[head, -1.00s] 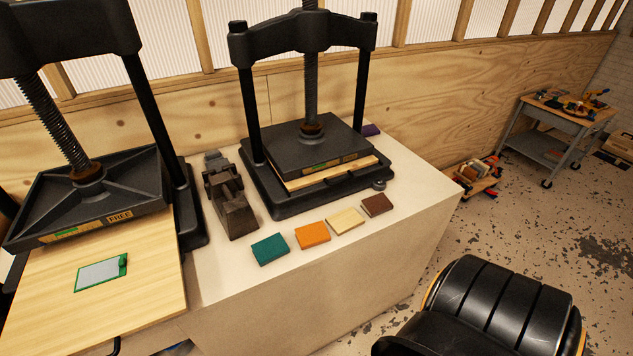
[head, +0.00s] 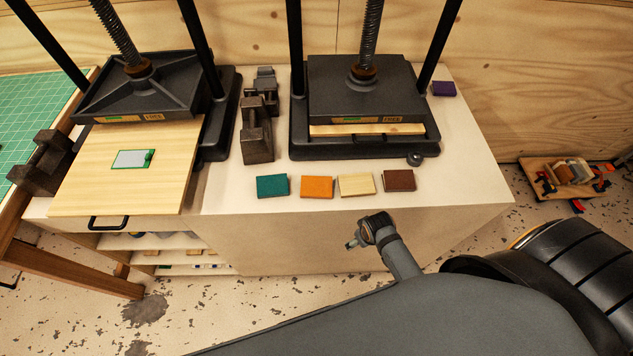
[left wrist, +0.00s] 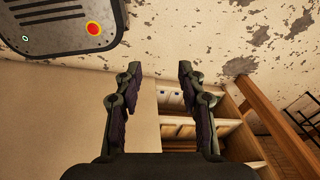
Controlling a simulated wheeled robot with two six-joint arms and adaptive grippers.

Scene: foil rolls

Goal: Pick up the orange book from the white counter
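The orange book (head: 316,187) lies flat on the white counter (head: 470,184). It is in a row near the front edge, between a teal book (head: 272,185) and a cream book (head: 356,185). My left gripper (left wrist: 157,68) is open and empty in the left wrist view, over the floor before the counter; no book shows there.
A brown book (head: 399,180) ends the row. A black press (head: 365,88) and dark metal weights (head: 257,128) stand behind the books. A second press (head: 150,82) with a wooden board (head: 75,190) is at left.

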